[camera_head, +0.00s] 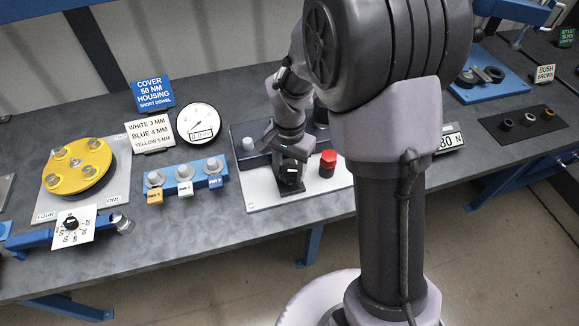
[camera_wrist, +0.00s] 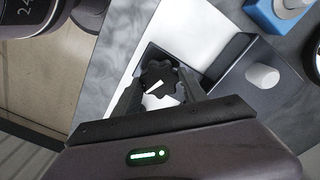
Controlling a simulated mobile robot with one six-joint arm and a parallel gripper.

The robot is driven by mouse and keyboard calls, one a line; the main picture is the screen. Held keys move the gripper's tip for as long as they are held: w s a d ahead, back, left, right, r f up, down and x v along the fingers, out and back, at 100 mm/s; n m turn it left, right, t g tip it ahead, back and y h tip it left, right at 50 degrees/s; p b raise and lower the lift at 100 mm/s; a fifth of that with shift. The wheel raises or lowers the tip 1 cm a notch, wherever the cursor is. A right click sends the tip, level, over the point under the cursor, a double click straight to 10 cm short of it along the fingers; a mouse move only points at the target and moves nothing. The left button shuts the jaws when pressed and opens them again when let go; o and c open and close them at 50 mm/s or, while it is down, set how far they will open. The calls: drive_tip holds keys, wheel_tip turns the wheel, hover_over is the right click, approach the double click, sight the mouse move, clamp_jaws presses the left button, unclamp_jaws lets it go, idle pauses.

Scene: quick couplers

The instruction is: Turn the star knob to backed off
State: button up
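The star knob (camera_wrist: 159,83) is black and lobed, with a white pointer line on top. In the wrist view it sits between my two fingers, its pointer slanting toward the upper right. In the head view the knob (camera_head: 291,174) shows on a pale plate, just below my wrist. My gripper (camera_wrist: 160,88) has one dark finger on each side of the knob, very close to it. I cannot tell whether the fingers press on it. Any scale or marking around the knob is hidden or too small to read.
A blue block with several grey knobs (camera_head: 186,174) and a round gauge (camera_head: 199,124) stand to the left.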

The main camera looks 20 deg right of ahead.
drive_tip(key=c, duration=0.3)
drive_tip(key=shift+n, duration=0.4)
drive_tip(key=n+p, duration=0.2)
drive_tip(key=n, duration=0.2)
drive_tip(key=shift+r+n, duration=0.1)
drive_tip(key=shift+n, duration=0.3)
drive_tip(key=n+p, duration=0.2)
drive_tip(key=n, duration=0.3)
drive_tip(key=n+p, duration=0.2)
drive_tip(key=n, duration=0.3)
drive_tip(key=shift+n, duration=0.4)
drive_tip(key=n+p, duration=0.2)
drive_tip(key=n, duration=0.3)
drive_tip(key=shift+n, duration=0.4)
